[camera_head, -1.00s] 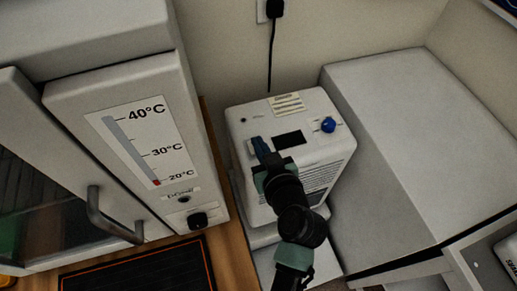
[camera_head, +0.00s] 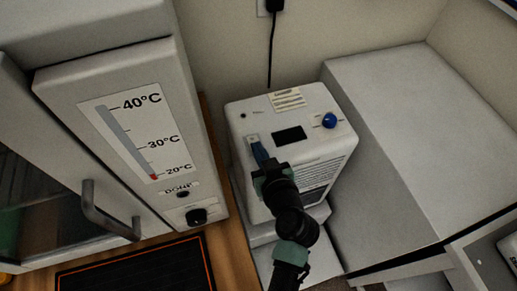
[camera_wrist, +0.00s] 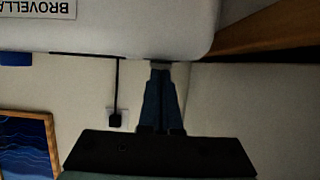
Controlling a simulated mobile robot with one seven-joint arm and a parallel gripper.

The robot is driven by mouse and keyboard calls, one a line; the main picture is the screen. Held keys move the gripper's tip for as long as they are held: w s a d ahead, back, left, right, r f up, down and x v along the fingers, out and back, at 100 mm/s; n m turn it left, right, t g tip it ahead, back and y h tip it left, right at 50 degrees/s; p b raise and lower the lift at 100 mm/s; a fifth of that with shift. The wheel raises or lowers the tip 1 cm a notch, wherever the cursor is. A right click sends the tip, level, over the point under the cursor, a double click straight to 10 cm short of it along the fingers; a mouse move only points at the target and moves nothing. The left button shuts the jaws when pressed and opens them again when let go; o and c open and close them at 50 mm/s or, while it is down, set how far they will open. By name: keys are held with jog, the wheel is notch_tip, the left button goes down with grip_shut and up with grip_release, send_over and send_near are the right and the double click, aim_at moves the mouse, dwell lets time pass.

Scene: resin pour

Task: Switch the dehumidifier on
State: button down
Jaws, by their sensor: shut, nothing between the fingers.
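The dehumidifier (camera_head: 318,150) is a white box with a dark, blank-looking display (camera_head: 289,135), a blue knob (camera_head: 329,120) and a small pale switch plate (camera_head: 252,139) at the left of its top. My gripper (camera_head: 259,154) is shut and empty, its blue fingers together at the near edge of that plate. Whether the tips touch it, and how the switch is set, I cannot tell. In the wrist view the closed fingertips (camera_wrist: 160,67) are at the edge of the white casing (camera_wrist: 140,28).
A cabinet with a temperature scale (camera_head: 134,130), a handle (camera_head: 105,215) and a black knob (camera_head: 196,216) stands close at left. A pale box-shaped unit (camera_head: 410,140) is at right. A black cord (camera_head: 270,60) runs down the wall behind the dehumidifier.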

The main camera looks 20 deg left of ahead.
jog(key=shift+f, duration=0.15)
jog(key=shift+r+p, duration=0.7)
jog(key=shift+r, duration=0.1)
